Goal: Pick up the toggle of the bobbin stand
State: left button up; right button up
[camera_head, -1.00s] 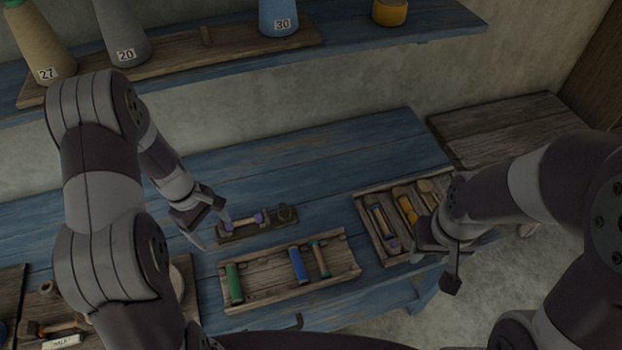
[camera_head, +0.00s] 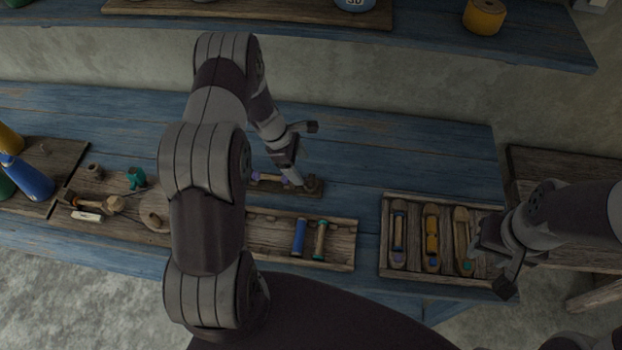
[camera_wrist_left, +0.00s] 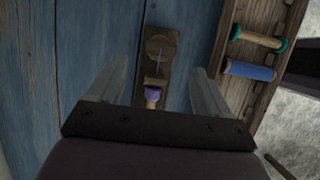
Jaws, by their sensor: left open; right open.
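The bobbin stand (camera_head: 272,184) is a small wooden block on the blue bench, partly hidden behind my left arm in the head view. Its toggle (camera_head: 311,182) is at the right end. In the left wrist view the toggle (camera_wrist_left: 158,60) looks like a thin cross-shaped piece on a round wooden disc. My right gripper (camera_head: 478,245) is open beside the right-hand tray.
A wooden tray (camera_head: 340,262) with blue and teal-ended bobbins lies just in front of the stand. A compartment tray (camera_head: 384,240) with shuttles is to the right. A board (camera_head: 128,190) with small tools lies left. Bench behind the stand is clear.

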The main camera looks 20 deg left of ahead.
aim_at(311, 180)
pick_arm(q)
jog(key=shift+w+d+f, duration=0.25)
jog(key=shift+d+f, duration=0.5)
jog(key=shift+f, duration=0.15)
jog(key=p+x, duration=0.1)
jog(key=x, duration=0.1)
jog(key=p+x, duration=0.1)
jog(key=x, duration=0.1)
jog(key=shift+s+a+f, duration=0.1)
jog(key=shift+s+a, duration=0.05)
jog(key=shift+s, duration=0.05)
jog(key=shift+w+f, duration=0.1)
jog(key=shift+f, duration=0.15)
jog(key=shift+d, duration=0.2)
pick_arm(e)
jog(key=shift+w+d+r, duration=0.15)
jog(key=shift+d+r, duration=0.05)
jog(key=shift+r, duration=0.75)
pick_arm(q)
jog(key=c, duration=1.1)
